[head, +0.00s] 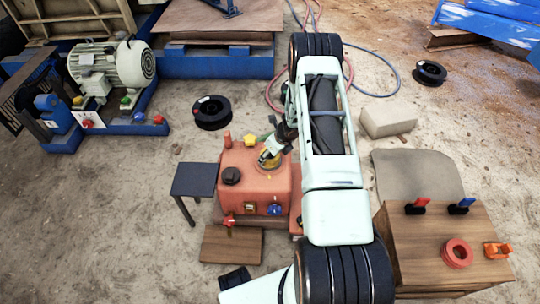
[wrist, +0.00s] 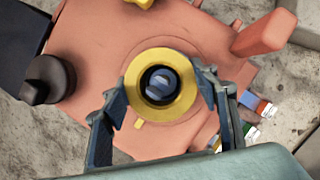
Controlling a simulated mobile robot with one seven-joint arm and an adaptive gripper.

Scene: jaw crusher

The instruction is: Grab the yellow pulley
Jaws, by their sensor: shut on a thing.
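The yellow pulley (head: 272,168) sits on top of the orange-red machine housing (head: 262,187) in the head view. In the wrist view the yellow pulley (wrist: 187,101) is a ring around a dark, round centre, seen from above. My gripper (wrist: 162,83) has one finger on each side of the pulley, left and right, closed against its rim. In the head view my gripper (head: 269,155) reaches down onto the pulley from the upper right, and partly hides it. The pulley appears to be still at the housing's top; I cannot tell any lift.
A black knob (head: 231,175), a yellow star knob (head: 250,140) and an orange-red post (wrist: 264,35) stand on the housing around the pulley. A dark small table (head: 193,180) is left. A wooden box (head: 437,235) bearing a red ring (head: 457,253) stands right.

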